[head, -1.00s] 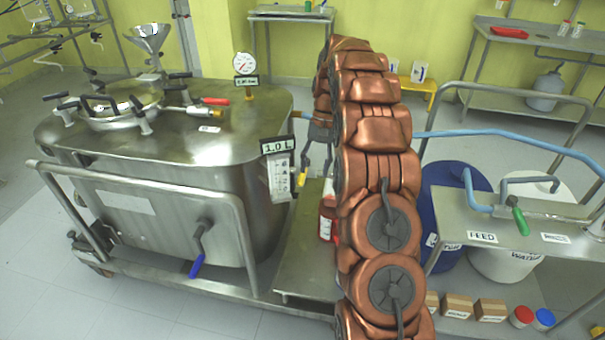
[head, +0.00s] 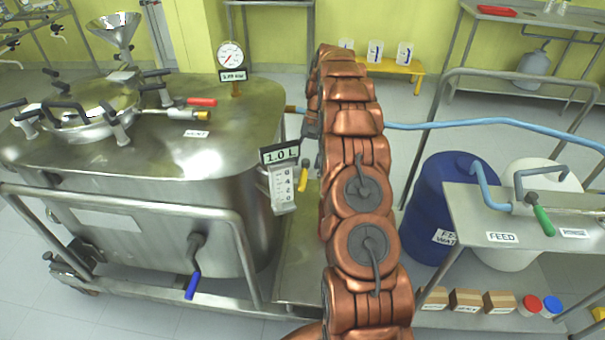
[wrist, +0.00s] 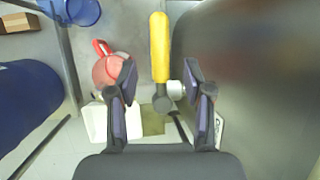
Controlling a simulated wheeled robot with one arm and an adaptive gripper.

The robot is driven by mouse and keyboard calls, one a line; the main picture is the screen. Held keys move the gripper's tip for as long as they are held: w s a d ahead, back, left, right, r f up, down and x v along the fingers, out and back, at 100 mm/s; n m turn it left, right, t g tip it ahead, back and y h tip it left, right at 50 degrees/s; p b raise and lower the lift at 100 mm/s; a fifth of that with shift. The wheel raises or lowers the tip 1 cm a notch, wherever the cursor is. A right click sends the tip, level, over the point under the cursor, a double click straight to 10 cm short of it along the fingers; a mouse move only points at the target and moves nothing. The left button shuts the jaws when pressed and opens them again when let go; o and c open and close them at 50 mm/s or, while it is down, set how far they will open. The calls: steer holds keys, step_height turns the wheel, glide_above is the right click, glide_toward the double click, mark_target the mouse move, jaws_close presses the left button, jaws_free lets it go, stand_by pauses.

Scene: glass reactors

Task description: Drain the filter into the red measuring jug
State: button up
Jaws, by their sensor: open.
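The big steel filter vessel (head: 185,160) stands at the left in the head view, with a sign (head: 279,154) reading 1.0 L at its right side. A yellow valve handle (head: 303,179) shows beside that sign. In the wrist view the yellow handle (wrist: 160,47) points up the picture from a dark valve stem. My gripper (wrist: 160,80) is open, with one finger on each side of the valve; I see no clear contact. The red measuring jug (wrist: 112,70) stands lower, left of the handle. My arm hides the jug in the head view.
A blue-handled valve (head: 194,265) sticks out of the vessel's front. A blue drum (head: 437,205) and a steel bench (head: 530,232) stand at the right, with a light-blue hose (head: 480,122) behind. A blue jug (wrist: 82,11) shows at the wrist view's top left.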

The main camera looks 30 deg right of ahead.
mark_target(304, 177)
steer(key=shift+x, duration=2.7)
steer(key=shift+c, duration=0.4)
jaws_close()
